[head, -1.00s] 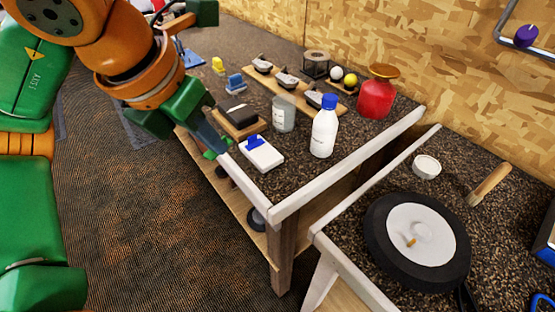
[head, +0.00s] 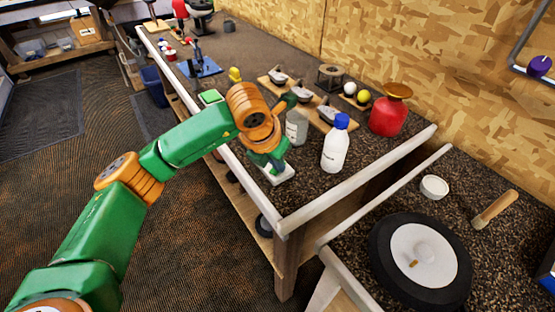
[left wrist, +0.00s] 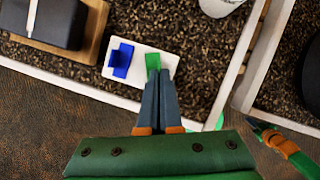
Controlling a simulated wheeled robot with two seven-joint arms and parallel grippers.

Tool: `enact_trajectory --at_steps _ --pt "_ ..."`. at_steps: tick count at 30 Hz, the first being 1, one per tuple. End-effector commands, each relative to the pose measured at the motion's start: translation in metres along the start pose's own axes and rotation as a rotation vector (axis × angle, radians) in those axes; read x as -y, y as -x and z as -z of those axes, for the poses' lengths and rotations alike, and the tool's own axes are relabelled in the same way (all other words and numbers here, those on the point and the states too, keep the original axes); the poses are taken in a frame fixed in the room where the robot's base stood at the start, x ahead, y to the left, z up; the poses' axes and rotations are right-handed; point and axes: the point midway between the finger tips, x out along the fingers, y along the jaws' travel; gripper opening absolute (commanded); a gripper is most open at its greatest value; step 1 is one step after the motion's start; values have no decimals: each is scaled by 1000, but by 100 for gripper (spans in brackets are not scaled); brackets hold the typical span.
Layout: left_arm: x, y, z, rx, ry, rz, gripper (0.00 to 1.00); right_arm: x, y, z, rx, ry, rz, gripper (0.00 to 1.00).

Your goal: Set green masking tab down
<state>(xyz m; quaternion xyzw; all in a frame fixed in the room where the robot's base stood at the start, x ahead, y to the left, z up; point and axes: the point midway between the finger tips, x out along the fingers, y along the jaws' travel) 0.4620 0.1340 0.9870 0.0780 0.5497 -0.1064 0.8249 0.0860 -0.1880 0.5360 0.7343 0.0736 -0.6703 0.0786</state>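The green masking tab (left wrist: 153,62) shows at my left fingertips in the left wrist view, over the right part of a small white tray (left wrist: 92,69). My left gripper (left wrist: 160,77) has its dark fingers close together, shut on the tab. I cannot tell whether the tab touches the tray. A blue tab (left wrist: 121,60) lies on the tray, left of the green one. In the head view my left gripper (head: 273,163) is above the tray (head: 284,177) and hides both tabs. My right gripper (left wrist: 256,128) seems to show small at the right of the wrist view; its opening is unclear.
A red flask (head: 389,112) and a wooden rack (head: 310,108) are behind. The bench's pale front edge (head: 249,178) runs just before the tray.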

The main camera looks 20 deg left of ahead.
Motion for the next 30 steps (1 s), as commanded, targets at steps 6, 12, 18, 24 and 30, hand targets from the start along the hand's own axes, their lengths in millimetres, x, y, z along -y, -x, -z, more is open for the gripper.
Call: enact_trajectory --at_steps 6,12,18,24,30 --pt "0 -2 1 1 0 0 0 -1 -3 0 0 0 -1 0" --pt "0 -3 1 0 0 0 25 -1 -5 -1 1 0 -2 0" --pt "0 -2 1 0 0 0 31 -1 -4 -1 1 0 -2 0" --pt "0 5 -2 1 0 0 31 -1 2 0 1 0 -2 0" --pt "0 46 -1 7 -1 -1 31 -1 -10 -1 1 0 -1 0"
